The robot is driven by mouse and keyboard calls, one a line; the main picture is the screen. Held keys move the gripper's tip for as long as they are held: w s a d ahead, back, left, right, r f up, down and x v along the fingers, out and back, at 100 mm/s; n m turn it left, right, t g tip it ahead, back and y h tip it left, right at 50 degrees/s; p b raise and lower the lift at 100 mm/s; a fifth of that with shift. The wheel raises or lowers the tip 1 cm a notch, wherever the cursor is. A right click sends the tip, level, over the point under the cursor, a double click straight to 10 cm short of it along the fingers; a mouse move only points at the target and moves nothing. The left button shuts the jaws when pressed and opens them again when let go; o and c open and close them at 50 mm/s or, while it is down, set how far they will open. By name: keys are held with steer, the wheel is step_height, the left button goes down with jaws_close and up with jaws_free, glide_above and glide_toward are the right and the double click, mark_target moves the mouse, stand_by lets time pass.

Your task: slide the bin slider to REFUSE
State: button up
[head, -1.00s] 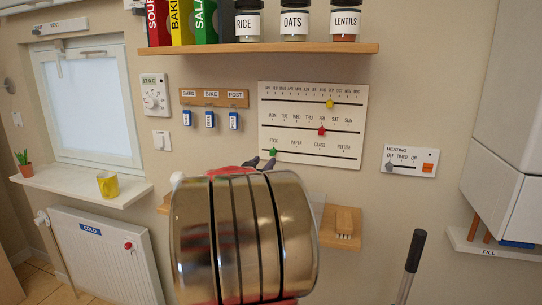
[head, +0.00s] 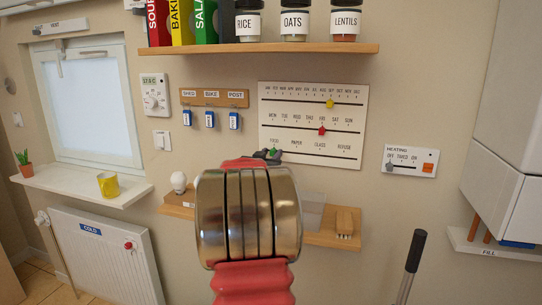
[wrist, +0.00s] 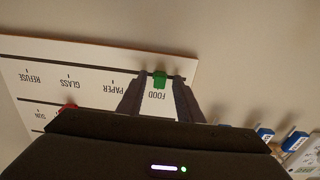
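The bin slider is a green knob (head: 274,153) on the bottom row of the white board (head: 345,98), at its left end by FOOD. REFUSE is at the right end of that row. The green knob also shows in the wrist view (wrist: 159,78), where the picture is upside down. My gripper (head: 267,154) is at the knob, partly hidden behind my red and metal arm in the head view. In the wrist view my gripper (wrist: 159,82) is open, with one dark finger on each side of the knob and a gap visible on both sides.
A red knob (head: 321,131) and a yellow knob (head: 330,104) sit on the rows above. A wooden shelf with a brush (head: 345,222) and a light bulb (head: 179,182) lies below. Key hooks (head: 213,97) hang to the left; a heating panel (head: 411,161) is to the right.

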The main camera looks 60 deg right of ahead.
steer(key=shift+c, duration=0.5)
jaws_close()
